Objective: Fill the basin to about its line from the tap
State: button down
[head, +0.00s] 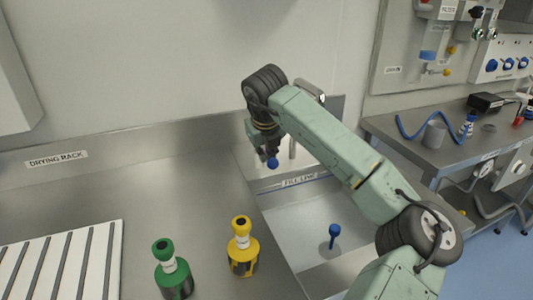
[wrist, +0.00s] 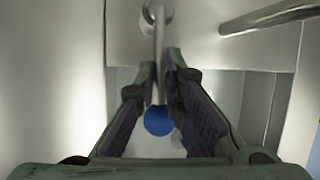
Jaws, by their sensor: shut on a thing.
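The basin (head: 300,215) is a steel sink set in the counter, with a strip labelled FILL LINE (head: 300,181) along its back wall. My gripper (head: 266,150) is above the basin's back left corner. In the wrist view its fingers (wrist: 161,85) are closed on a thin metal tap lever that ends in a blue ball (wrist: 159,121). The blue ball also shows below the fingers in the head view (head: 272,163). The tap spout (wrist: 270,17) crosses the upper right of the wrist view. A blue-topped upright piece (head: 334,232) stands in the basin. I cannot make out a water level or a stream.
A green bottle (head: 173,275) and a yellow bottle (head: 242,250) stand on the counter left of the basin. A white slatted drying rack (head: 62,262) lies at the far left. A second bench (head: 400,135) with a blue hose is at the right.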

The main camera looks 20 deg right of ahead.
dwell(0.6)
jog(key=shift+w+a+m+g+h+b, duration=0.15)
jog(key=shift+a+m+g+h+b, duration=0.3)
jog(key=shift+m+b, duration=0.6)
jog(key=shift+w+a+m+h+b, duration=0.1)
jog(key=shift+a+m+h+b, duration=0.1)
jog(key=shift+a+m+b, duration=0.85)
jog(key=shift+w+a+m+g+h+b, duration=0.25)
jog(key=shift+m+b, duration=0.45)
jog(key=shift+b, duration=0.7)
jog(key=shift+s+d, duration=0.1)
jog(key=shift+d, duration=0.05)
jog(key=c, duration=1.7)
grip_release()
jog(key=v, duration=1.2)
